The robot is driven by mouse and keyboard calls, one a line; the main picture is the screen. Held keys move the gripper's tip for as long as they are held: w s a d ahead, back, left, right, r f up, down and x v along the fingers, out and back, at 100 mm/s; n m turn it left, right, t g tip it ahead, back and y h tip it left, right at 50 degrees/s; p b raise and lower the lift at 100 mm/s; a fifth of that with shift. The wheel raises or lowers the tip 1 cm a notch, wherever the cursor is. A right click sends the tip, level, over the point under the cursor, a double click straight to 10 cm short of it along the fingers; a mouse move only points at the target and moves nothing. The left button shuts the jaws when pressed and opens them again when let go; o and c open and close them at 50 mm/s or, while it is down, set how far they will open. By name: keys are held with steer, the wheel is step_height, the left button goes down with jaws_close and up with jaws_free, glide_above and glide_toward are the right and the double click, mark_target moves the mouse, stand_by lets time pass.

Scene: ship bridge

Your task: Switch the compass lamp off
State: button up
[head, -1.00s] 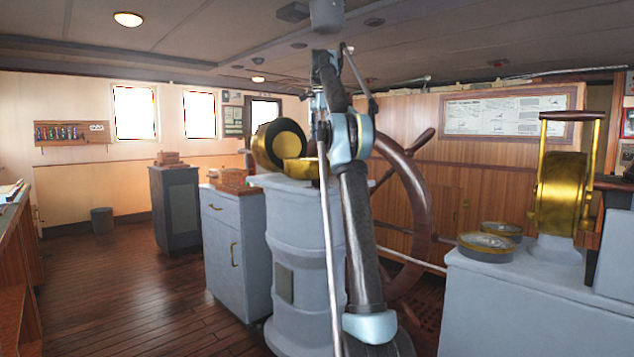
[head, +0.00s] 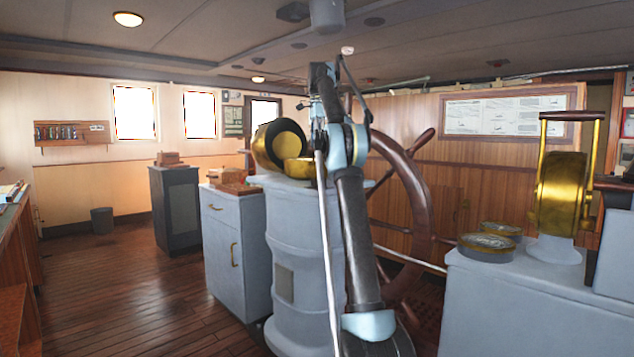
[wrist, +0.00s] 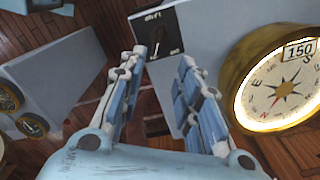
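In the wrist view my gripper (wrist: 163,56) is open and empty, with its two blue-grey fingers apart. A black switch plate (wrist: 170,28) with a dark knob and white lettering lies just beyond the fingertips, on a grey surface. I see no contact with it, and the knob's exact setting is hard to read. The compass (wrist: 284,82) is at the right, with a brass rim, a star-marked dial and a bright glowing edge. In the head view the brass compass hood (head: 268,146) tops the grey pedestal (head: 305,225).
The wooden steering wheel (head: 420,200) stands close behind my arm. A grey console (head: 540,300) at the right bears a brass telegraph (head: 562,190) and round gauges (head: 487,246). A grey cabinet (head: 235,250) is left of the pedestal.

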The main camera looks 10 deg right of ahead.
mark_target(319, 183)
step_height(319, 183, down, 16)
steer(key=shift+s+r, duration=0.15)
stand_by(0.7)
jaws_close()
steer(key=shift+a, duration=0.1)
